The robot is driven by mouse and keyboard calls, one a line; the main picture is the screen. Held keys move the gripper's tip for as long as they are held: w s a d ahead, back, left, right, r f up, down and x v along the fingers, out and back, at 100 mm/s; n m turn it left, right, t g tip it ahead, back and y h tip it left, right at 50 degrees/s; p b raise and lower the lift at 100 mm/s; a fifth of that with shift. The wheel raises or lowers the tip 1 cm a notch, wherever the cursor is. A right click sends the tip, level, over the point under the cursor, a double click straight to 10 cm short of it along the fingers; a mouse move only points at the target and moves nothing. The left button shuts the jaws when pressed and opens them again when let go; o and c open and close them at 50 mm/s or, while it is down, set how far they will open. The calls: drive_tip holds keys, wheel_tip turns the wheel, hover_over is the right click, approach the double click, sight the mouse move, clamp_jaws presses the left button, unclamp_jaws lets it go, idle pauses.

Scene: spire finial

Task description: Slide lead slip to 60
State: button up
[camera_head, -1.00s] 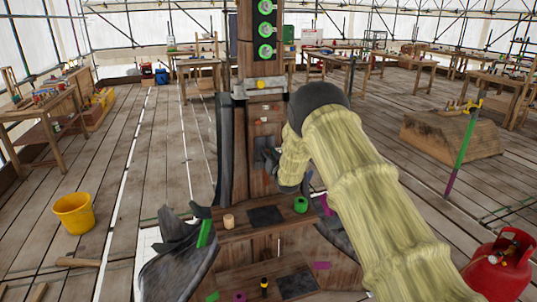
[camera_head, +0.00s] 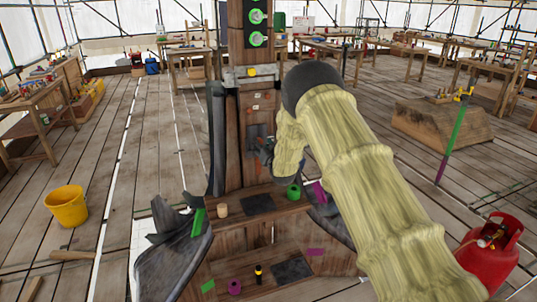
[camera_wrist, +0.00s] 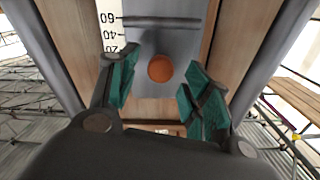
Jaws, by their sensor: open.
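A grey lead slip (camera_wrist: 156,90) with a round orange knob (camera_wrist: 161,68) fills the middle of the wrist view, set between wooden sides. A dark bar crosses the slip level with about 60. My gripper (camera_wrist: 161,88) is open, its green-padded fingers on either side below the knob. I see no contact with it. In the head view the spire post (camera_head: 258,115) stands upright, and my padded arm hides most of the gripper.
Broken lead sheet (camera_head: 170,250) flanks the wooden base (camera_head: 222,246), which holds green, magenta and black pieces. A yellow bucket (camera_head: 66,207) stands left, a red gas cylinder (camera_head: 490,255) right. A green and purple pole (camera_head: 452,140) stands far right.

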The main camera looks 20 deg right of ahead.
drive_tip(key=s, duration=1)
drive_tip(key=shift+d, duration=0.15)
drive_tip(key=shift+w, duration=0.1)
drive_tip(key=s+a+f+g, duration=0.1)
drive_tip(key=s+f+g, duration=0.1)
drive_tip(key=s+f, duration=0.5)
drive_tip(key=s+a+f+g, duration=0.15)
drive_tip(key=s+f, duration=0.25)
drive_tip(key=f, duration=0.5)
drive_tip(key=s+a+f+g, duration=0.2)
drive_tip(key=s+f+g, duration=0.2)
drive_tip(key=s+f, duration=0.6)
drive_tip(key=s+a+f+g, duration=0.1)
drive_tip(key=s+f+g, duration=0.2)
drive_tip(key=s+f, duration=0.75)
drive_tip(key=s+a+n+g, duration=0.2)
drive_tip(key=s+g, duration=0.5)
drive_tip(key=s, duration=2.8)
drive_tip(key=shift+a+h+b, duration=0.3)
drive_tip(key=shift+a, duration=0.5)
